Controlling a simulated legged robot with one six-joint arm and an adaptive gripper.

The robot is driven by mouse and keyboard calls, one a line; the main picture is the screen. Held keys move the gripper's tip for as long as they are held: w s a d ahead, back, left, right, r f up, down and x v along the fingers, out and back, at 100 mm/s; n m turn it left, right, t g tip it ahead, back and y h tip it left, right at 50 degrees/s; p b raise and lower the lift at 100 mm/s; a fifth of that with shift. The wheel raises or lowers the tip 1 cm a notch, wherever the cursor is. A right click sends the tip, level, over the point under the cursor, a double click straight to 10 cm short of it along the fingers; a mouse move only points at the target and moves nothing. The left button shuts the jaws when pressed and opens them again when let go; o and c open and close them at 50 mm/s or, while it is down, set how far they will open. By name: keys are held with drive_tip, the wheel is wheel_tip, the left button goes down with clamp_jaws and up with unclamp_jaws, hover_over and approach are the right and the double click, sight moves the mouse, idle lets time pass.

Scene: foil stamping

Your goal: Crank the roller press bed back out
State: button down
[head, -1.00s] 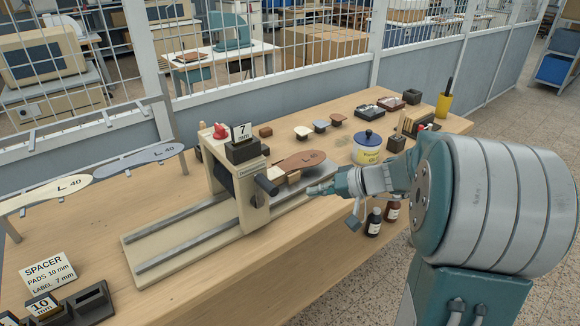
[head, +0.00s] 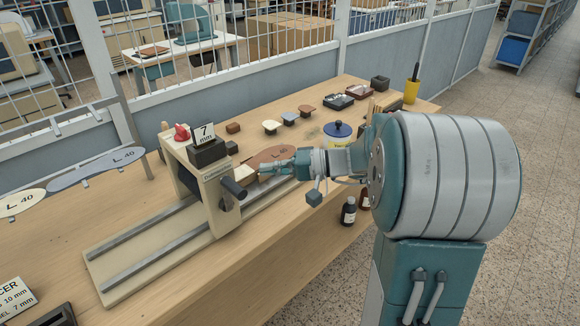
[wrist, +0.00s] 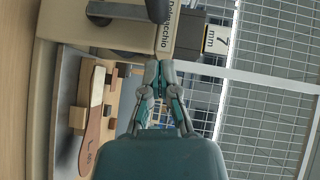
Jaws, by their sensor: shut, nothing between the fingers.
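The roller press (head: 205,180) stands on the bench, a cream frame with a dark crank handle (head: 234,188) on its near right side. The handle also shows at the top of the wrist view (wrist: 115,13). Its bed rails (head: 150,238) run through the frame; the left stretch is bare. A brown insole (head: 274,154) marked L 40 and pale blocks sit to the right of the frame. My gripper (head: 264,172) is shut and empty, just right of the frame and apart from the handle. In the wrist view its closed fingertips (wrist: 159,64) point at the press frame.
A "7 mm" block (head: 205,143) sits on top of the press beside a red knob (head: 181,132). Dark bottles (head: 349,211) stand near the bench's front edge. The wood in front of the rails is clear.

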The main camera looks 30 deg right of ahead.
drive_tip(key=shift+s+a+f, duration=0.15)
drive_tip(key=shift+a, duration=0.6)
drive_tip(key=shift+s+a+f, duration=0.15)
drive_tip(key=shift+a, duration=0.6)
drive_tip(key=shift+s+a+f, duration=0.15)
drive_tip(key=shift+a, duration=0.6)
drive_tip(key=shift+s+a+n, duration=0.25)
drive_tip(key=shift+a+n, duration=0.05)
drive_tip(key=shift+a, duration=0.3)
drive_tip(key=shift+w, duration=0.1)
